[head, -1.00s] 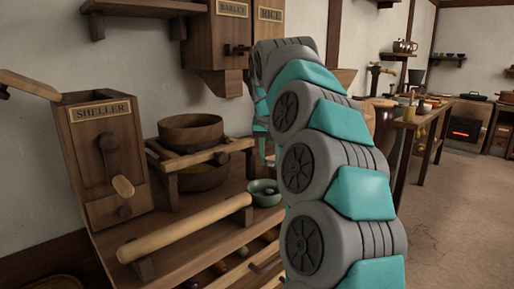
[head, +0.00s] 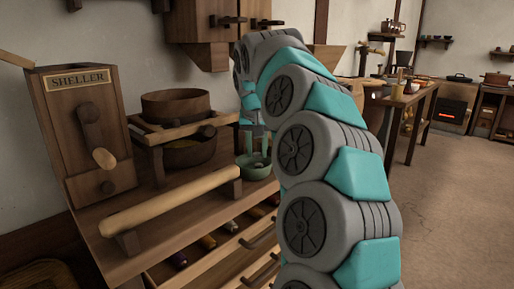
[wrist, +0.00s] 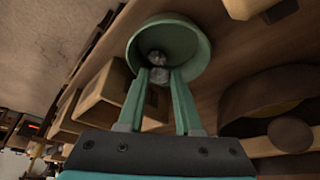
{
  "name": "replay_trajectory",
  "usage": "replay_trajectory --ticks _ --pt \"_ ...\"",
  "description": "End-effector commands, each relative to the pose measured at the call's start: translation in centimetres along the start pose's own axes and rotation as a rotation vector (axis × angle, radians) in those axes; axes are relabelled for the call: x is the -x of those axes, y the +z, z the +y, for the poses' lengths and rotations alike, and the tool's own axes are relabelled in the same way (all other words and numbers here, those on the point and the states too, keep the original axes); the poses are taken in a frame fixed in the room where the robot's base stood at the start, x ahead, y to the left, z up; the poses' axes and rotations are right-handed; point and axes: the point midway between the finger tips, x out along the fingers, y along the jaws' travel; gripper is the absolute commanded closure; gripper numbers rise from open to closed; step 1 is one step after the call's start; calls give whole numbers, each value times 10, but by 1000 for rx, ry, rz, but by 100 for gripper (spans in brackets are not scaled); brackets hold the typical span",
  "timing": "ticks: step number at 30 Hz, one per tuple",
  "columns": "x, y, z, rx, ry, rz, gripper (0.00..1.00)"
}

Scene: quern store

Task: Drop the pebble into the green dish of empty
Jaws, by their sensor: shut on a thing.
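The green dish (head: 252,173) stands on the wooden bench, right of the wooden bowls. In the wrist view it shows as a round green bowl (wrist: 192,38). My gripper (wrist: 160,78) points into the dish's mouth, its two green fingers shut on a small grey pebble (wrist: 160,75). A second grey, rounded shape (wrist: 157,57) shows just beyond it, inside the dish; I cannot tell whether it touches the held pebble. In the head view my gripper (head: 256,156) is at the dish, and the pebble is hidden there.
Left of the dish are a stacked wooden bowl (head: 176,104) on a rack, a wooden rail (head: 172,208) and the box marked SHELLER (head: 85,130). A cabinet (head: 215,28) hangs above. Open floor (head: 450,200) lies to the right.

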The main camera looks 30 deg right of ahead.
Motion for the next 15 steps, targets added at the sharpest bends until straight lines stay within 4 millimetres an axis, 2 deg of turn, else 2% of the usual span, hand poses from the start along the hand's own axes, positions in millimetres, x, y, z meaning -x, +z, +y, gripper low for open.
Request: replay_trajectory --ticks 2,3,12,15 --pt "0 0 0 0 0 0 100" --pt "1 0 0 0 0 0 64" --pt "1 0 0 0 0 0 31" --pt "1 0 0 0 -1 0 31"
